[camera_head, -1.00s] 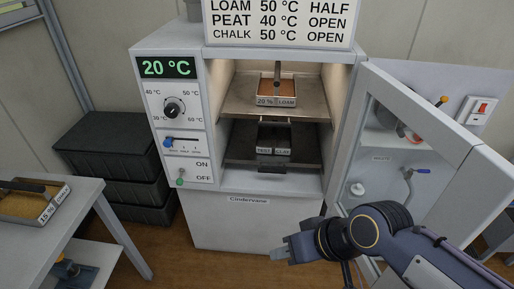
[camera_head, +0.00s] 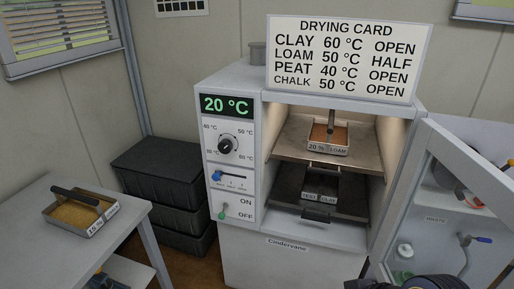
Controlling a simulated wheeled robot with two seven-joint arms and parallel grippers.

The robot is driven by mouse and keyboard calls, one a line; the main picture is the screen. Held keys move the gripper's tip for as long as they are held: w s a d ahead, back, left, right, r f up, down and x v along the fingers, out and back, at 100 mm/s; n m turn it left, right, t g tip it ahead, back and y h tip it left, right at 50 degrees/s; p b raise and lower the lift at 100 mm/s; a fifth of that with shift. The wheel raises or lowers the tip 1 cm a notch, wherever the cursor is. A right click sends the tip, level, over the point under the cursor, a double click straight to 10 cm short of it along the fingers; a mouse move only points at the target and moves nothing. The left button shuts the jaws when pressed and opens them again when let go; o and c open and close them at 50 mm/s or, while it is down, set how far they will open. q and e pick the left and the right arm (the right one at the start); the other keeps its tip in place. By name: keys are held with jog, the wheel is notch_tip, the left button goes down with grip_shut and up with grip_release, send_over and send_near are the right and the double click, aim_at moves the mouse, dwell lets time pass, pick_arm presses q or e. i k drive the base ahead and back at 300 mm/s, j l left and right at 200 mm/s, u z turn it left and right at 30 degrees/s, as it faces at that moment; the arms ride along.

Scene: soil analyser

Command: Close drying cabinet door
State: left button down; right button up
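The drying cabinet (camera_head: 310,258) stands at the centre right. Its door (camera_head: 448,158) is swung wide open to the right, with a clear pane in a grey frame. The display (camera_head: 226,105) reads 20 °C. Part of my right arm shows at the bottom edge, below the door; its fingertips cannot be made out.
A drying card (camera_head: 348,58) stands on top of the cabinet. A chalk tray (camera_head: 80,212) sits on the table (camera_head: 130,212) at left. Dark stacked crates (camera_head: 165,180) stand between table and cabinet. Behind the door are a blue-handled tap (camera_head: 480,239) and other fittings.

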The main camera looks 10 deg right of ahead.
aim_at(493, 187)
jog(key=k+l+z, duration=0.1)
jog(key=l+z, duration=0.15)
jog(key=z, duration=0.15)
jog(key=l+z, duration=0.6)
jog(key=z, duration=0.2)
jog(key=l+z, duration=0.65)
jog(key=z, duration=0.15)
jog(key=i+l+u, duration=0.15)
jog(key=u, duration=0.25)
jog(key=i+l+u, duration=0.1)
jog(key=l+u, duration=0.9)
jog(key=u, duration=0.15)
jog(key=k+l+u, duration=0.15)
jog(key=l+u, duration=0.25)
jog(key=k+j, duration=0.1)
